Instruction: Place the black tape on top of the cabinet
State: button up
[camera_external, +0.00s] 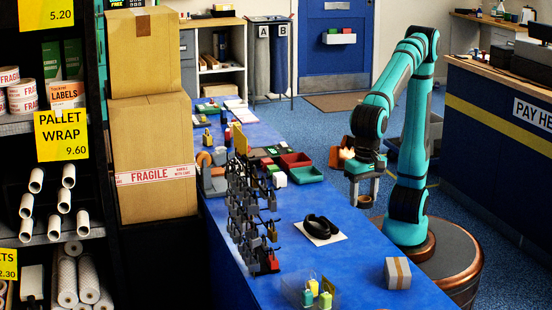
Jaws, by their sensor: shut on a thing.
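My gripper (364,198) hangs pointing down by the right edge of the blue counter (370,262). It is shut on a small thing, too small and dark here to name. I cannot make out a roll of black tape for sure. A black curved item (320,226), like a headset, lies on a white sheet on the counter, left of and below my gripper in the picture. A cabinet with open shelves and a wooden top (226,21) stands at the back wall, far from my gripper. Some items stand on its top.
A rack of hanging padlocks (252,215) stands on the counter's left side. A small taped carton (398,272) sits near the front right. Red and green trays (295,160) lie farther back. Tall cartons (150,150) stand left. Blue floor (330,125) is open toward the door.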

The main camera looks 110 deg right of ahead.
aim_at(359, 249)
notch_tip(359, 249, down, 14)
jog(key=shift+f, duration=0.1)
dwell(0.7)
jog(key=shift+f, duration=0.1)
jog(key=o, duration=0.9)
jog(key=shift+o, duration=0.2)
notch_tip(359, 249, up, 12)
jog(key=shift+r, duration=0.15)
